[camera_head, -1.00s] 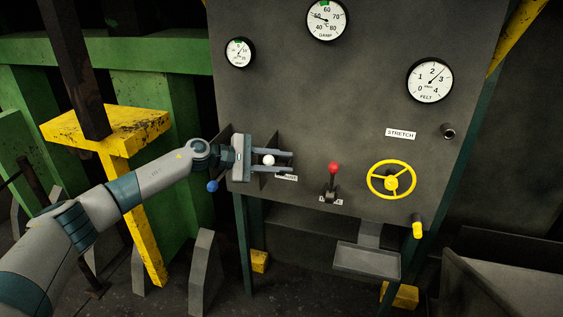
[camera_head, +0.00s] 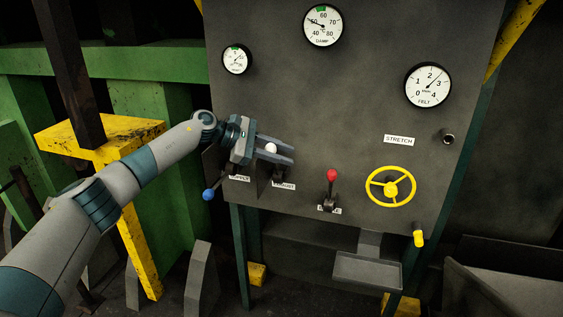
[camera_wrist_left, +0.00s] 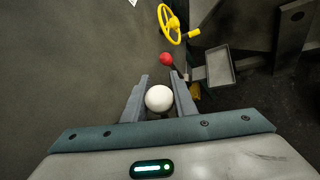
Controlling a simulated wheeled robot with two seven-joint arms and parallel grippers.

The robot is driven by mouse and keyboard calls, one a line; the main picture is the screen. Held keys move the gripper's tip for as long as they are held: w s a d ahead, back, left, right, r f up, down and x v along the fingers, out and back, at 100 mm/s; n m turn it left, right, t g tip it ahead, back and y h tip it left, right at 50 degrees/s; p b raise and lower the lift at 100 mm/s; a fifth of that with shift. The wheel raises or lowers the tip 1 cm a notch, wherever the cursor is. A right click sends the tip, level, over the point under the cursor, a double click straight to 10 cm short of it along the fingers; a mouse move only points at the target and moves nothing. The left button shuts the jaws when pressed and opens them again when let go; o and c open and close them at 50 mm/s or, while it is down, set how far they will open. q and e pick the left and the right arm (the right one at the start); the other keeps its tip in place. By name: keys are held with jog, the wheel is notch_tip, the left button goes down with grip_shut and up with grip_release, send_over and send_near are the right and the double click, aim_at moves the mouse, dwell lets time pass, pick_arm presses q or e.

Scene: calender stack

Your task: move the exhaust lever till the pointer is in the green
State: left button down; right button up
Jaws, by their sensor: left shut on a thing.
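The exhaust lever's white knob (camera_head: 271,148) stands above the EXHAUST label (camera_head: 284,186) on the grey panel. My left gripper (camera_head: 286,154) is shut on the knob, one finger on each side. In the left wrist view the white knob (camera_wrist_left: 159,98) sits between the fingers. The DAMP gauge (camera_head: 323,26) has its pointer to the left near 50, off the green mark at its top. A small gauge (camera_head: 237,60) at left has a green mark at top; its pointer is too small to read surely. My right gripper is not in view.
A blue-knobbed lever (camera_head: 208,194) is just left, by the SUPPLY label (camera_head: 239,178). A red-knobbed lever (camera_head: 332,175), a yellow handwheel (camera_head: 390,187) and a FELT gauge (camera_head: 428,86) are to the right. A yellow post (camera_head: 140,230) stands behind my left arm.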

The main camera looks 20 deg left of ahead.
pick_arm(q)
jog(key=c, duration=1.5)
grip_release()
jog(key=shift+o, duration=0.2)
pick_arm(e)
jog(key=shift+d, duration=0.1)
pick_arm(q)
jog(key=b+v, duration=0.1)
jog(key=v, duration=0.2)
jog(key=shift+s+a+f, duration=0.1)
jog(key=shift+f, duration=0.05)
jog(key=b+v, duration=0.4)
jog(key=v, duration=1)
jog(key=shift+r+b, duration=0.25)
jog(key=shift+b, duration=0.1)
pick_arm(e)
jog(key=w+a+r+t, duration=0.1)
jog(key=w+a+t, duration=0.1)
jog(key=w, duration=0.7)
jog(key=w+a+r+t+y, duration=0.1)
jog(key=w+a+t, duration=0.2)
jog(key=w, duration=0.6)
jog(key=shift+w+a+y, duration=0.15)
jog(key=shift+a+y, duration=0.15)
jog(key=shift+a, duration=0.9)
